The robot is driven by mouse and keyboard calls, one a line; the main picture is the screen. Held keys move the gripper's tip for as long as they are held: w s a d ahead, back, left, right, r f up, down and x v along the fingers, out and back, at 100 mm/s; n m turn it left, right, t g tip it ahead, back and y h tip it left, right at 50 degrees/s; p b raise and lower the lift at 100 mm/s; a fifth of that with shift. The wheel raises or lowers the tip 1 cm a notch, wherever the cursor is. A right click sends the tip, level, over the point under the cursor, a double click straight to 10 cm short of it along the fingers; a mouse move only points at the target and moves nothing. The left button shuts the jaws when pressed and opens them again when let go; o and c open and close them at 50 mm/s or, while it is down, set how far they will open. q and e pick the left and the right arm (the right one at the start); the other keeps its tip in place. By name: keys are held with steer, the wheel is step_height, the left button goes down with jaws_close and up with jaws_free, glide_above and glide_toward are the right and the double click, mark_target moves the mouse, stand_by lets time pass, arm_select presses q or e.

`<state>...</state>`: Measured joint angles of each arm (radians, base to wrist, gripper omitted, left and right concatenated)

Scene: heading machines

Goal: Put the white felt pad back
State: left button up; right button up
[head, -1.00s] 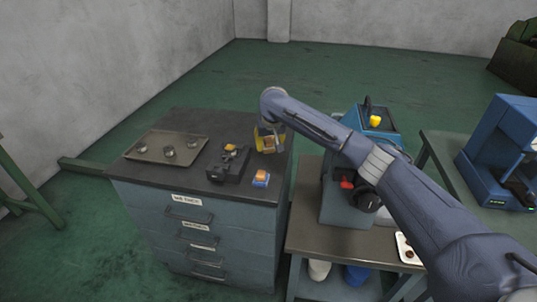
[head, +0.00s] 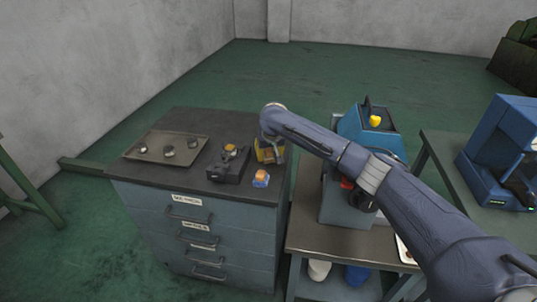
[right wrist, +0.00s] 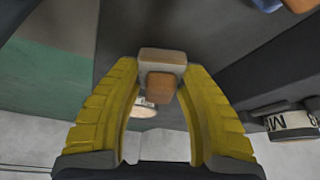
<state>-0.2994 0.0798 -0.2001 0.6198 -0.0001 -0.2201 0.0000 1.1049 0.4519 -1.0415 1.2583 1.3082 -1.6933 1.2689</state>
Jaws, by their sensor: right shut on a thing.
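My right gripper (head: 268,152) is at the right rear part of the grey drawer cabinet's dark top (head: 222,125). In the right wrist view its yellow fingers (right wrist: 162,72) are closed on the sides of a small block with a pale, whitish layer and an orange-brown part. This looks like the white felt pad (right wrist: 163,57). The fingers largely hide it in the head view. I cannot tell whether it touches the cabinet top. A similar pad with a blue layer and an orange part (head: 261,179) sits apart near the cabinet's front right edge. My left gripper is not in view.
A dark fixture (head: 229,164) stands left of the gripper. A blue machine (head: 352,198) stands on the bench to the right, under my right arm. Another blue machine (head: 497,150) stands at far right.

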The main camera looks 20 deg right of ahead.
steer(key=o, duration=1.1)
steer(key=v, duration=1.2)
steer(key=shift+r, duration=0.1)
